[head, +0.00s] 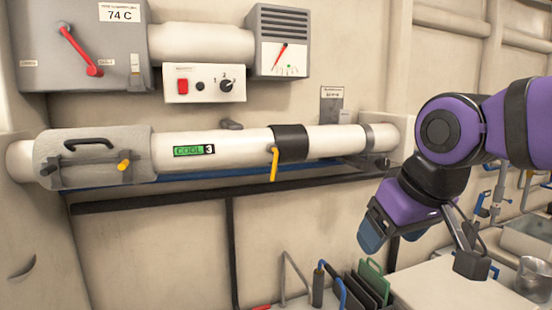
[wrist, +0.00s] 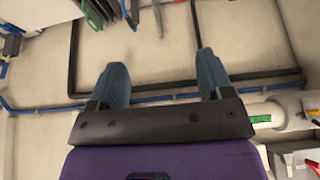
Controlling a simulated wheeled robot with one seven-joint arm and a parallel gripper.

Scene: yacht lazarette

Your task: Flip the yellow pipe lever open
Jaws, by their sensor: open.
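The yellow pipe lever (head: 274,163) hangs down from a black collar (head: 290,143) on the white horizontal pipe (head: 240,148). My gripper (head: 373,234) is to the right of the lever and lower in the head view, pointing downward, apart from the pipe. In the wrist view my gripper (wrist: 164,78) has its two blue fingers spread with nothing between them. Part of the white pipe shows at the right of the wrist view (wrist: 285,112), with its green label. I cannot make out the yellow lever there.
A grey clamp (head: 95,150) with a black handle and a yellow knob (head: 124,166) is on the pipe's left. Above are a red-lever box (head: 90,40), a switch panel (head: 204,84) and a gauge (head: 283,45). A dark rail (head: 150,202) runs below; dark panels stand lower right.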

